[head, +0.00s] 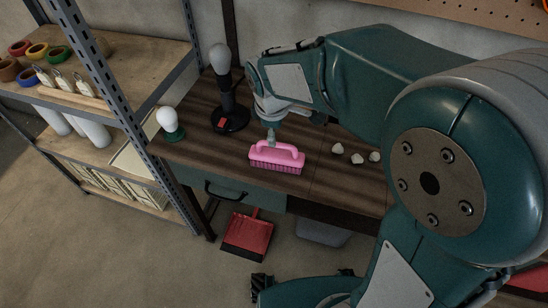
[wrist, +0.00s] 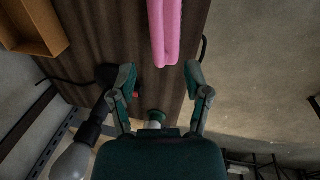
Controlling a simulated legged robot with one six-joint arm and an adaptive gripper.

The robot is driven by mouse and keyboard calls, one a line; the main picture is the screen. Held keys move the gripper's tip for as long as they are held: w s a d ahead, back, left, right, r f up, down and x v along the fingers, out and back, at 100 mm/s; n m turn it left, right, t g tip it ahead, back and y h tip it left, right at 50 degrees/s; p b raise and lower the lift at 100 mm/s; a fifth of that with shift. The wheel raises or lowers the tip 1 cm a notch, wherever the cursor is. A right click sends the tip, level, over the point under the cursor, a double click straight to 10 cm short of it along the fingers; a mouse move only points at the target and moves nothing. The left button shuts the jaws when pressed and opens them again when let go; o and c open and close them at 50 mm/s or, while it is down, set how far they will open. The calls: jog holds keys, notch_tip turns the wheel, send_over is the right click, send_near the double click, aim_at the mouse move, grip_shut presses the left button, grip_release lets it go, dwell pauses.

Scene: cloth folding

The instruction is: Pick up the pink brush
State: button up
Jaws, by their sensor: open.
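The pink brush (head: 277,157) lies on the dark wooden tabletop (head: 222,152) near its front edge, bristles down and handle up. In the wrist view the brush (wrist: 165,30) shows as a pink bar at the top, just beyond the fingertips and in line with the gap between them. My gripper (head: 271,138) is over the brush's handle, coming from behind it. In the wrist view my gripper (wrist: 160,70) has its two fingers spread apart with nothing between them. I cannot tell whether a fingertip touches the handle.
A black-based lamp (head: 229,112) with a large bulb stands left of my gripper. A small bulb on a green base (head: 170,123) stands at the table's left corner. Several whitish lumps (head: 357,158) lie right of the brush. A red dustpan (head: 248,236) is on the floor below.

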aim_at(278, 144)
jog(key=f, duration=0.2)
jog(key=w+f, duration=0.1)
jog(key=f, duration=0.2)
jog(key=d+f, duration=0.1)
jog(key=f, duration=0.1)
jog(key=shift+w+f, duration=0.2)
jog(key=shift+w, duration=0.1)
grip_shut()
